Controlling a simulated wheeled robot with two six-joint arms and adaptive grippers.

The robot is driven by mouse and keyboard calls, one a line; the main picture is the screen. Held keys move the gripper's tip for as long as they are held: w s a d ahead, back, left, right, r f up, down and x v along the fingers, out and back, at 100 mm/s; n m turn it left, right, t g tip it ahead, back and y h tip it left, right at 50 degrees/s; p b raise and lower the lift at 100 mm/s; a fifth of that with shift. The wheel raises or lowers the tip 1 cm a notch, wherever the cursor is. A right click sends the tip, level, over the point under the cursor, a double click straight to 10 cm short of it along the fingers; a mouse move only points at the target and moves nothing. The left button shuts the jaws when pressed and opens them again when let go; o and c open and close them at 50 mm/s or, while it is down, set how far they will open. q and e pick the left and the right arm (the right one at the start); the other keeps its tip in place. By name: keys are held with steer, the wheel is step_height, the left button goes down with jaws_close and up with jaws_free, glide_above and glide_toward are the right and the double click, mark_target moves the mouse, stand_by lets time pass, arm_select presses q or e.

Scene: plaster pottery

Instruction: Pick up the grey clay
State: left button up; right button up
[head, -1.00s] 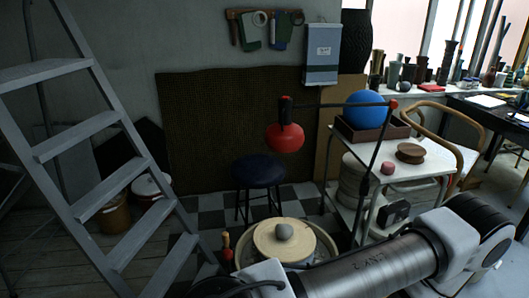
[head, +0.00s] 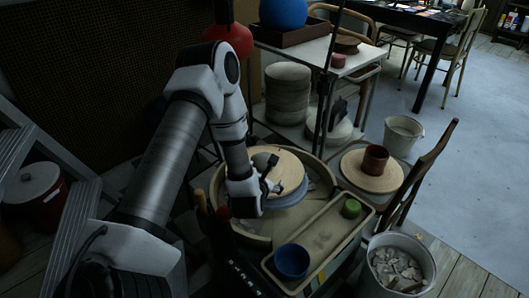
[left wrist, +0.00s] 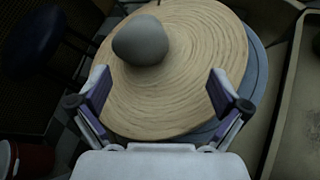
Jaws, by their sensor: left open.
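The grey clay (left wrist: 140,41) is a smooth rounded lump on the pale round wheel disc (left wrist: 190,100), near the top of the left wrist view. My left gripper (left wrist: 158,84) is open, with one finger on each side of the disc below the clay in that picture; nothing is between the fingers. In the head view my left gripper (head: 268,186) is low over the left part of the wheel disc (head: 290,172). The clay cannot be told clearly there behind the gripper. My right gripper is not in view.
A wooden basin (head: 222,187) surrounds the wheel. A tray (head: 325,245) at its right holds a blue bowl (head: 291,261) and a green pot (head: 351,208). A brown cup (head: 375,159) stands on another disc. A chair (head: 420,175) and bucket (head: 400,262) are at right.

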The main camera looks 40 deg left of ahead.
mark_target(264, 159)
arm_select(q)
steer(key=a+n, duration=0.1)
steer(key=w+a+f+n+y+b, duration=0.1)
steer(key=shift+a+f, duration=0.1)
steer(key=shift+a, duration=0.25)
steer(key=x, duration=0.3)
steer(key=r+x, duration=0.1)
steer(key=x, duration=0.3)
steer(key=shift+w+a+r+b, duration=0.15)
steer(key=shift+w+a+b, duration=0.1)
steer(key=shift+w+b, duration=0.15)
steer(key=shift+r+t, duration=0.1)
steer(key=shift+t, duration=0.2)
steer(key=c, duration=1.6)
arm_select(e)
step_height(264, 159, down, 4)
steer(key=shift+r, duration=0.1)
